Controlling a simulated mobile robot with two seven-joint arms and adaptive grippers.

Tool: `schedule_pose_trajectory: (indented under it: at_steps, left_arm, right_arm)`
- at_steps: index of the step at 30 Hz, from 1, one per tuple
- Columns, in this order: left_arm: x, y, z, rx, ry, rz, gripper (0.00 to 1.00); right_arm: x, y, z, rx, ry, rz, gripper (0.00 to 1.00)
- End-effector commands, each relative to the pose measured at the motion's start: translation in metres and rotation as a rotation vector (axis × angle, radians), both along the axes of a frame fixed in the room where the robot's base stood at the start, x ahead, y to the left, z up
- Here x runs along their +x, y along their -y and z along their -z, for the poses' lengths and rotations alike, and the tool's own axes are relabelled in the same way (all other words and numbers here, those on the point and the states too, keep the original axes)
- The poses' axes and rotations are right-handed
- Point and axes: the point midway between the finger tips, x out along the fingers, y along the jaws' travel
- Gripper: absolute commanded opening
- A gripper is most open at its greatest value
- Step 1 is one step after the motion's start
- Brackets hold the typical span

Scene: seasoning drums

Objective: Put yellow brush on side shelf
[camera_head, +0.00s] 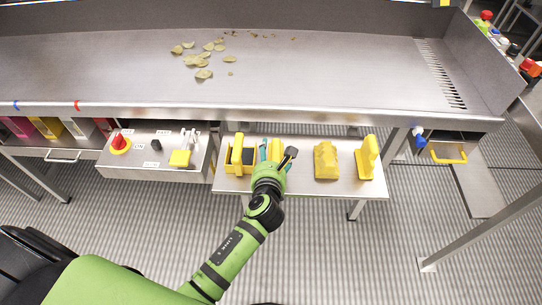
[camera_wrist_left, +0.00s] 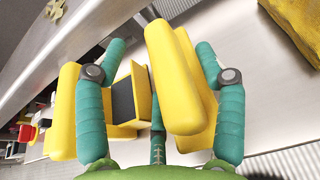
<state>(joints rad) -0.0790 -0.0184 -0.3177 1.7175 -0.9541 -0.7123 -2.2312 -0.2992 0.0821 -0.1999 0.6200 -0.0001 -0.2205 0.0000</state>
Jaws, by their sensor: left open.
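My left gripper (camera_head: 276,152) is open over the small shelf below the steel table. In the left wrist view its teal fingers (camera_wrist_left: 160,55) stand on either side of a yellow handled tool (camera_wrist_left: 178,85), probably a brush, with visible room beside it. The tool's underside is hidden. In the head view this tool (camera_head: 275,146) is partly covered by the gripper. A similar yellow tool with a dark pad (camera_head: 238,155) stands just left; it also shows in the left wrist view (camera_wrist_left: 65,115). Another yellow handled tool (camera_head: 367,158) stands at the shelf's right end. My right gripper is out of view.
A folded yellow cloth (camera_head: 326,161) lies on the small shelf (camera_head: 305,184). The table edge (camera_head: 300,113) overhangs behind. Bottles (camera_head: 520,60) stand on a rack at far right; chips lie on the table.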

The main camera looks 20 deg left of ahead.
Motion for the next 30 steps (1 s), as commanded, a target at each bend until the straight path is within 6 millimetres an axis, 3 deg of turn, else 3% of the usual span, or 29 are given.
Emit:
schedule_pose_trajectory:
  at_steps: [5, 15, 21, 30]
  left_arm:
    - [-0.009, 0.002, -0.004, 0.001, -0.001, 0.000, 0.70]
    - [-0.072, 0.020, -0.027, -0.001, -0.001, 0.001, 0.70]
    - [-0.099, 0.027, -0.038, 0.000, 0.000, 0.000, 0.70]
    - [-0.109, 0.030, -0.043, 0.001, 0.001, -0.001, 0.70]
  right_arm:
    - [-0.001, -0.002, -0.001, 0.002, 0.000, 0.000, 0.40]
    - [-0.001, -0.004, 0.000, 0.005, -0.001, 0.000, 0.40]
    - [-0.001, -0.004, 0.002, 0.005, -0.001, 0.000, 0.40]
    - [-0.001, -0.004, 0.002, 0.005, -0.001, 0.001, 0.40]
